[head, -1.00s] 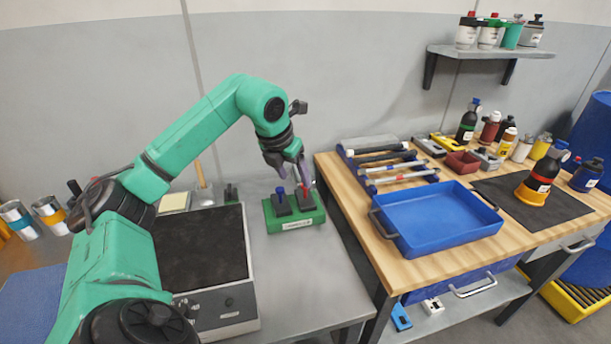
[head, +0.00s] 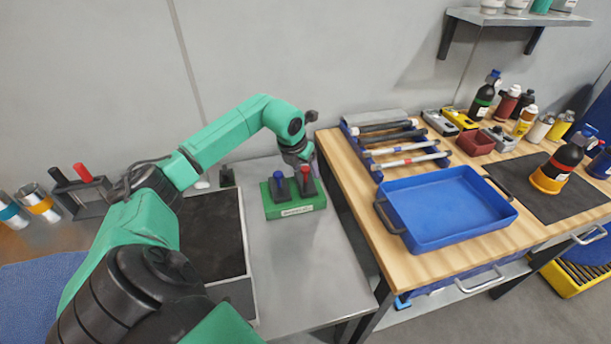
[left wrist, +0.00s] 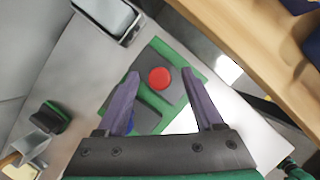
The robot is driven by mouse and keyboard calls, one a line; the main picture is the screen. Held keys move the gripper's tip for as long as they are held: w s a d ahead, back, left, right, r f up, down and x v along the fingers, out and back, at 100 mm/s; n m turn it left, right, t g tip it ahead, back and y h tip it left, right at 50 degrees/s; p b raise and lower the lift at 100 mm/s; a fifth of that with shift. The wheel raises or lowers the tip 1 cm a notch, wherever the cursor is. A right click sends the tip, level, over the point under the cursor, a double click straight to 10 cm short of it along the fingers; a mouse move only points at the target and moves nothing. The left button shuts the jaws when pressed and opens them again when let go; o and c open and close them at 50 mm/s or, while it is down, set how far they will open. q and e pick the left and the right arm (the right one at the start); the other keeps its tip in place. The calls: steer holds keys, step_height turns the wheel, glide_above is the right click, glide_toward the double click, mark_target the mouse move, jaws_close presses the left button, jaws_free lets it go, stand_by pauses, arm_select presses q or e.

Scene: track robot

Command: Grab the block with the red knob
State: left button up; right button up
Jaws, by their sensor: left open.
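The block with the red knob (head: 306,180) is dark and stands upright in a green holder (head: 297,211), to the right of a like block with a blue knob (head: 280,187). My left gripper (head: 303,160) is just behind and above the red-knob block. In the left wrist view the red knob (left wrist: 160,77) lies ahead of and between the two open purple fingers (left wrist: 163,88), with nothing held. The blue knob (left wrist: 130,124) is mostly hidden behind the left finger. My right gripper is not in view.
A dark-topped box (head: 212,235) stands left of the holder. A wooden bench (head: 365,215) with a blue tray (head: 450,238) and a tube rack is to the right. Another rack with red and black handles (head: 80,190) stands at left. Grey table in front is clear.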

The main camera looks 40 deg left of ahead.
arm_select(q)
steer(key=shift+w+a+f, duration=0.1)
steer(key=shift+w+f, duration=0.2)
steer(key=shift+f, duration=0.35)
jaws_close()
steer(key=shift+r, duration=0.1)
steer(key=shift+r, duration=0.1)
stand_by(0.7)
